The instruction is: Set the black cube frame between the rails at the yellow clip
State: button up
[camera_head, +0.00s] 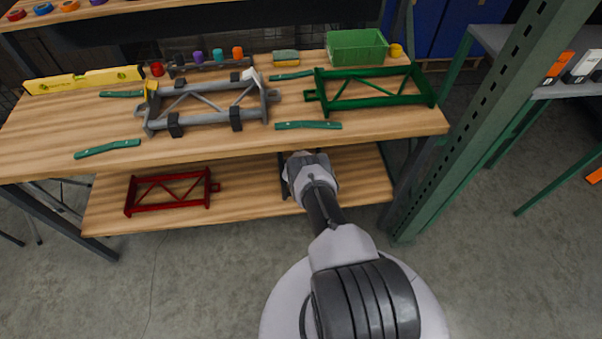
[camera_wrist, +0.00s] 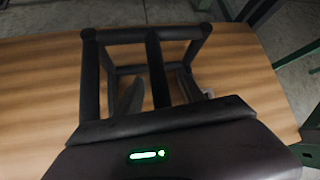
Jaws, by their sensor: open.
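The black cube frame (camera_wrist: 157,70), made of dark tubes, stands on the lower wooden shelf in the wrist view. In the head view only a dark sliver of it (camera_head: 284,180) shows beside my wrist. My gripper (camera_wrist: 168,98) is open, with its fingers low in the frame, one on each side of a middle bar; contact cannot be told. The grey rails (camera_head: 205,120) form a long braced assembly on the upper bench. The yellow clip (camera_head: 151,87) is at its left end, and a white clip (camera_head: 250,75) is at its right end.
A green truss (camera_head: 375,104) and green bin (camera_head: 357,50) stand right on the upper bench (camera_head: 60,130). A red truss (camera_head: 170,192) lies left on the lower shelf (camera_head: 245,195). The bench overhangs this shelf. A green post (camera_head: 480,120) rises at right.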

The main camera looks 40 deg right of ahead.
grip_shut()
dwell(1.2)
